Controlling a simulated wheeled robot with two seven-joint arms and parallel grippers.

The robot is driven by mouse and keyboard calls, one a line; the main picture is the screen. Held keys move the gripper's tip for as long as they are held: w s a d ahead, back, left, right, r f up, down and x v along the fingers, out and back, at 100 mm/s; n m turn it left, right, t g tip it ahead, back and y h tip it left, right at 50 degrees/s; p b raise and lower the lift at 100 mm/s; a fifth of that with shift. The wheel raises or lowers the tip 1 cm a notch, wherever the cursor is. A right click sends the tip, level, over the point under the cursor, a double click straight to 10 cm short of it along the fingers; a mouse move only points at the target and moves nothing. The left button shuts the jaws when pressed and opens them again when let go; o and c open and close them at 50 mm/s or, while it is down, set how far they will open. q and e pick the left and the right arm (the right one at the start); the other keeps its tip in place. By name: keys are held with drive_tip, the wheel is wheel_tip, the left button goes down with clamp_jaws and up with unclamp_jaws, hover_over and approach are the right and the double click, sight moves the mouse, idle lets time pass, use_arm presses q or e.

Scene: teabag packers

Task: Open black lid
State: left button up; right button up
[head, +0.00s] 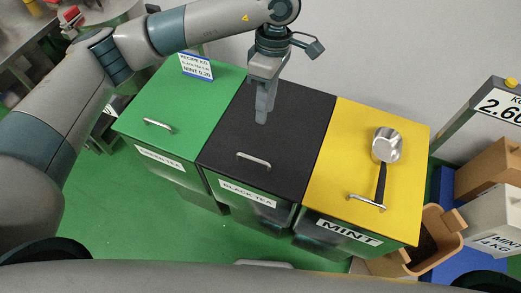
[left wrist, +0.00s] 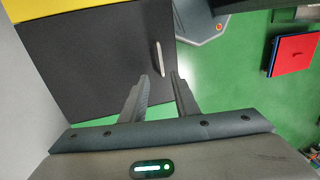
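The black lid (head: 294,112) lies closed on the bin labelled BLACK TEA, between a green lid and a yellow lid. Its silver handle (head: 254,161) is near the front edge. My left gripper (head: 262,117) points down over the back-middle part of the black lid, behind the handle. In the left wrist view the black lid (left wrist: 85,60) fills the upper left, and its handle (left wrist: 158,58) shows just beyond the gap between the fingertips. The left gripper (left wrist: 160,78) is open and empty, apart from the handle. My right gripper is not in view.
The green lid (head: 200,115) with a recipe card (head: 195,65) is on the left. The yellow lid (head: 345,150) on the right carries a metal scoop (head: 387,145). A scale display (head: 500,105) and boxes stand at far right. Green floor (head: 130,220) lies in front.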

use_arm(q)
drive_tip(key=shift+f, duration=0.2)
drive_tip(key=p, duration=0.6)
hover_over(260, 165)
wheel_tip(260, 165, down, 15)
drive_tip(key=shift+w+d+f, duration=0.1)
drive_tip(key=shift+f, duration=0.05)
drive_tip(key=shift+f+p, duration=0.3)
drive_tip(key=shift+f, duration=0.45)
clamp_jaws()
